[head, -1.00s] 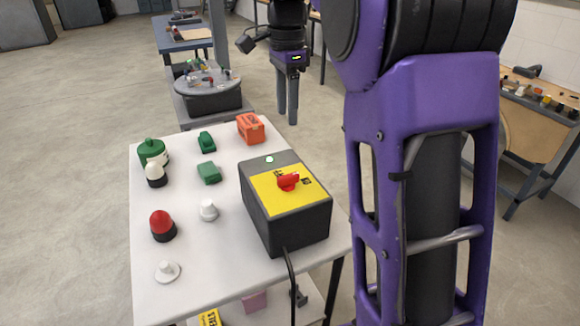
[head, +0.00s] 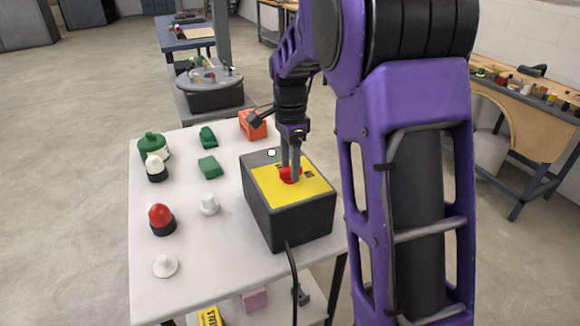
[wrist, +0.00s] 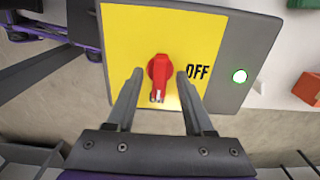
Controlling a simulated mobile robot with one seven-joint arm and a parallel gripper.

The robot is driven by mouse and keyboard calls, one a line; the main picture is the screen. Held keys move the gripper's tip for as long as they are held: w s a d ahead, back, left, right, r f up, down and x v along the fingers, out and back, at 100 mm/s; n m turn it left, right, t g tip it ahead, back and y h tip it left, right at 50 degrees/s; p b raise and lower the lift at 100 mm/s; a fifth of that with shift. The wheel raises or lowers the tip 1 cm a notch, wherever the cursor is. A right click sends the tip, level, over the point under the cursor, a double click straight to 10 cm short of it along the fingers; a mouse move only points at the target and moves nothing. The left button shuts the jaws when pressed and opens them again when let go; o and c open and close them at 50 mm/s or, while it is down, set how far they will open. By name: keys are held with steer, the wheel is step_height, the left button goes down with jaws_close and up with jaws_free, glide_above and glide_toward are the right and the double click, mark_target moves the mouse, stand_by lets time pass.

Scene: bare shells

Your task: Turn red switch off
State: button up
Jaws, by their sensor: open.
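The red switch (wrist: 159,78) is a rotary knob on the yellow plate (wrist: 130,30) of a dark box (head: 290,225). In the wrist view its handle points down toward my gripper, and the word OFF stands to its right. A round lamp (wrist: 239,76) on the grey part of the box glows green-white. My gripper (wrist: 158,80) is open, with one finger on each side of the red switch and gaps visible between. In the head view my gripper (head: 290,178) reaches down from above and partly hides the switch (head: 286,174).
The box stands on a white table (head: 190,275). To its left are a red button (head: 160,218), white knobs, green blocks (head: 209,166) and a green bottle-like piece (head: 153,147). An orange block (head: 252,126) stands behind the box. A black cable (head: 291,270) hangs off the front.

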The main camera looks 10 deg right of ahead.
steer(key=shift+f, duration=0.15)
jaws_close()
steer(key=shift+n, duration=0.4)
steer(key=n+p, duration=0.2)
steer(key=n, duration=0.1)
steer(key=n+p, duration=0.1)
steer(key=n, duration=0.4)
steer(key=shift+n+p, duration=0.3)
steer(key=shift+p, duration=0.1)
steer(key=n+p, duration=0.1)
steer(key=n, duration=0.3)
steer(key=n+p, duration=0.1)
steer(key=n, duration=0.4)
stand_by(0.4)
